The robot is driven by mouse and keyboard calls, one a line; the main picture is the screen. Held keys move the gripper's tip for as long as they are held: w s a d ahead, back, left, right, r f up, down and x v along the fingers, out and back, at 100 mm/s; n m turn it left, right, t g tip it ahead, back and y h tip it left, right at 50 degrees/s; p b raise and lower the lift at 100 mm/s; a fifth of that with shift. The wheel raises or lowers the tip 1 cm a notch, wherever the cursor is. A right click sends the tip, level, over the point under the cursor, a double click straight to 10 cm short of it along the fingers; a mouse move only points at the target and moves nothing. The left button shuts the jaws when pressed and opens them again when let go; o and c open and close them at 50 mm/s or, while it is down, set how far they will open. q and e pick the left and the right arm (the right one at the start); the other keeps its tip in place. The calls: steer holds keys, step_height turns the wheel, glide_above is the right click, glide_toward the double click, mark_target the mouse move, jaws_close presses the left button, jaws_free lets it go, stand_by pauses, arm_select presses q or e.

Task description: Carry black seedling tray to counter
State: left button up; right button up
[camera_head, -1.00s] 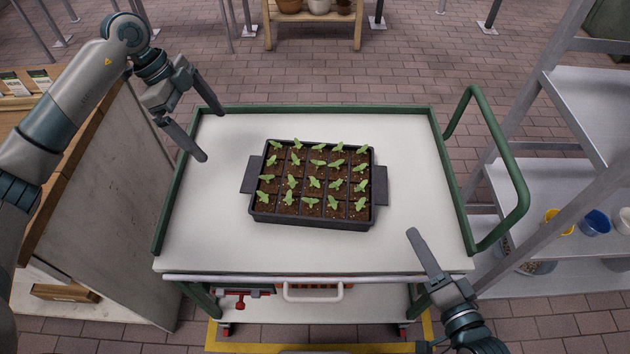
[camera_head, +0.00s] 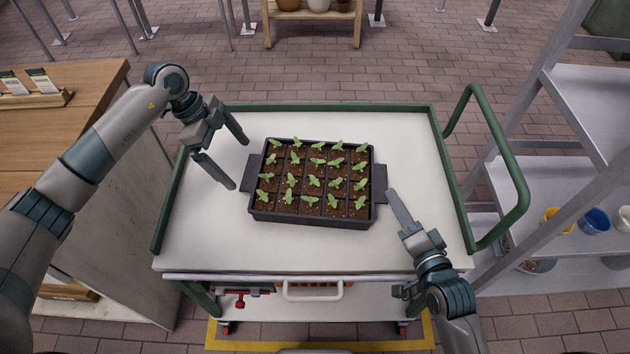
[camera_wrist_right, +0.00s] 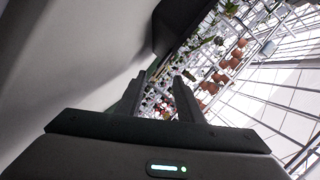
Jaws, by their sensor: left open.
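The black seedling tray (camera_head: 310,221) lies flat on the white top of a green-railed cart (camera_head: 215,240). It holds rows of small green seedlings in brown soil. A flat black handle sticks out at each short end. My left gripper (camera_head: 240,166) is open and empty, just left of the left handle (camera_head: 248,173). My right gripper (camera_head: 391,194) is beside the right handle (camera_head: 380,184), at its lower right. The right wrist view shows its two fingers (camera_wrist_right: 160,80) apart with nothing between them. The wooden counter (camera_head: 75,120) is at the left, beyond my left arm.
A wooden holder with seed cards (camera_head: 35,98) stands on the counter. The cart has a green side handle (camera_head: 508,170) at the right. A grey metal shelf (camera_head: 560,180) with small pots stands further right. Paved floor is open behind the cart.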

mark_target(246, 171)
arm_select(q)
steer(key=shift+x, duration=3.15)
arm_select(e)
steer(key=shift+x, duration=3.15)
arm_select(q)
steer(key=c, duration=0.8)
arm_select(e)
jaws_close()
arm_select(q)
steer(key=c, duration=1)
steer(key=shift+o, duration=0.2)
steer(key=shift+r, duration=0.15)
arm_select(e)
steer(key=shift+r, duration=0.1)
